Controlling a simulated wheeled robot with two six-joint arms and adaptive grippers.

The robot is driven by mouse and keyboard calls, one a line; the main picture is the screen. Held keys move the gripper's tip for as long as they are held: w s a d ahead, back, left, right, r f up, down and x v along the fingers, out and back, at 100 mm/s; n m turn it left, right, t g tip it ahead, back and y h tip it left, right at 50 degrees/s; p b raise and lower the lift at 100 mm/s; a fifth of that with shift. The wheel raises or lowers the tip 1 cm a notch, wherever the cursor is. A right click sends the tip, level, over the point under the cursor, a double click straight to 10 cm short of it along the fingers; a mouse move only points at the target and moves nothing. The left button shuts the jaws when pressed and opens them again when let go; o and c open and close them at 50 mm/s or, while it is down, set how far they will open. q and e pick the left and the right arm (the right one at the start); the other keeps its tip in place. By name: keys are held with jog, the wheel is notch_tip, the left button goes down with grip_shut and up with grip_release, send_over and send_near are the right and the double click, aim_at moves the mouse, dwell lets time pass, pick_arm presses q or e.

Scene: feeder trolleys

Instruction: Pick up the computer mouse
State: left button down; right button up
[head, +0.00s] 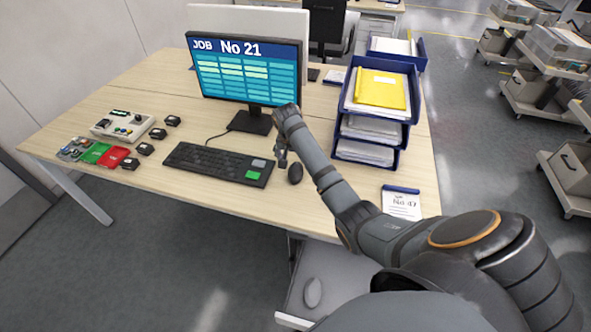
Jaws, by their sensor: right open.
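A dark computer mouse (295,173) lies on the wooden desk, just right of the black keyboard (215,163). My right gripper (281,160) points down just to the left of and behind the mouse, close to the keyboard's right end. It is open and holds nothing that I can see; its fingers are small here, and I cannot tell whether they touch the mouse. A light grey, mouse-shaped object (312,293) lies lower down on a pale drawer-like surface below the desk's front edge. My left gripper is not in view.
A monitor (247,70) reading "No 21" stands behind the keyboard. A blue tray stack (411,110) with papers and a yellow folder stands right. A card (401,204) lies near the front right. Several small devices and a control box (122,126) sit left. Trolleys stand far right.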

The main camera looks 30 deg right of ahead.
aim_at(295, 170)
jog(key=x, duration=0.3)
jog(key=shift+w+d, duration=0.15)
jog(key=shift+w, duration=0.05)
jog(key=shift+f, duration=0.6)
jog(key=x, duration=0.4)
jog(key=shift+s, duration=0.1)
jog(key=shift+f, duration=0.2)
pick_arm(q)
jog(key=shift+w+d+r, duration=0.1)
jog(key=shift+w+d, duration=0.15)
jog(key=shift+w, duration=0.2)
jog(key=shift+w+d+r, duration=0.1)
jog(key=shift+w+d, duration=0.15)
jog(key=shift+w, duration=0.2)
pick_arm(e)
jog(key=shift+r, duration=0.1)
jog(key=c, duration=0.3)
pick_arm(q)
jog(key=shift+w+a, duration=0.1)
pick_arm(e)
jog(key=c, duration=1)
